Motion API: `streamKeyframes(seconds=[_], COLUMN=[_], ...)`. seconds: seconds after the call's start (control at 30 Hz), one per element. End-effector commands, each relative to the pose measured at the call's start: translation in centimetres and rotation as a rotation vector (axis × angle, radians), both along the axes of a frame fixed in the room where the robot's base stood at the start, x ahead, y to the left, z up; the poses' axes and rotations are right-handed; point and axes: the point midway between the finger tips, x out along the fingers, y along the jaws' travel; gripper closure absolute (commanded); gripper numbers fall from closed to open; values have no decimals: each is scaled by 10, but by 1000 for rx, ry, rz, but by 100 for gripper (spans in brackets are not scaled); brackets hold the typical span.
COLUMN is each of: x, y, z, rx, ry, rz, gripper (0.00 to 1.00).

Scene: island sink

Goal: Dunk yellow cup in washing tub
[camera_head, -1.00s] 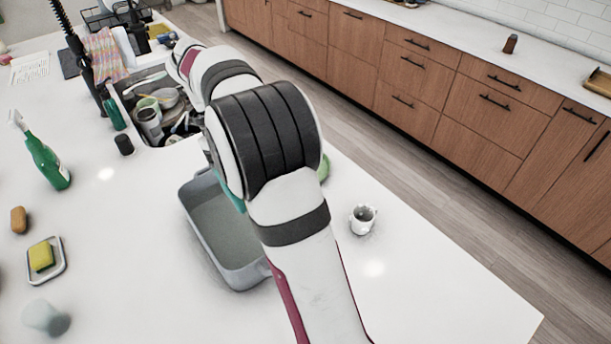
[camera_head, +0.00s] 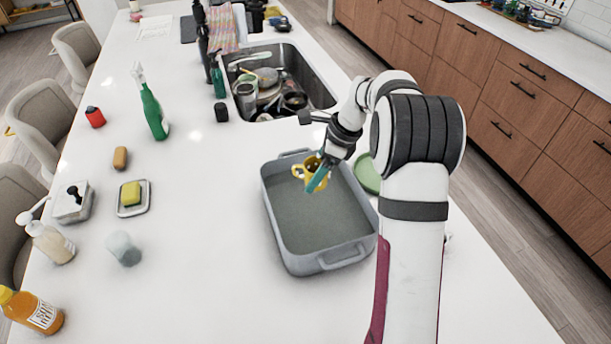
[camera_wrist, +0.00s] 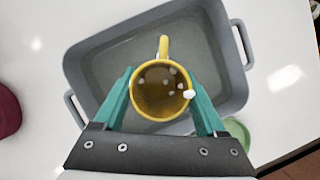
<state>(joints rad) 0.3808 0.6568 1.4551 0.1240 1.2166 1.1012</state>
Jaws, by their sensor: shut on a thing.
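The yellow cup (camera_head: 306,168) is held by my gripper (camera_head: 318,174) over the far part of the grey washing tub (camera_head: 282,234). In the wrist view the cup (camera_wrist: 163,40) sits between the two teal fingers of my gripper (camera_wrist: 162,98), which is shut on it. Its open mouth faces the wrist camera, its handle points away from the gripper, and its inside looks brownish with pale spots. The tub (camera_wrist: 240,45) lies beyond it, with a flat grey-green surface inside. I cannot tell whether the cup's bottom touches that surface.
A green plate (camera_head: 367,174) lies right of the tub, partly behind my arm. The sink (camera_head: 318,92) with dishes is behind. A sponge dish (camera_head: 145,207), a green spray bottle (camera_head: 153,112) and a frosted cup (camera_head: 124,249) stand left. The counter between is clear.

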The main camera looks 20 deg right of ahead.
Motion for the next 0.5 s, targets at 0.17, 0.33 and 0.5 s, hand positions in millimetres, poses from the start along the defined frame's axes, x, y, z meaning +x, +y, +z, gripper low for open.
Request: streamKeyframes(seconds=[0.17, 0.33, 0.5], x=[2, 1, 1], y=[-3, -2, -2], z=[-13, -36, -60], rx=[1, 0, 1], ry=[2, 3, 4], rz=[-45, -41, -41], gripper=[87, 87, 87])
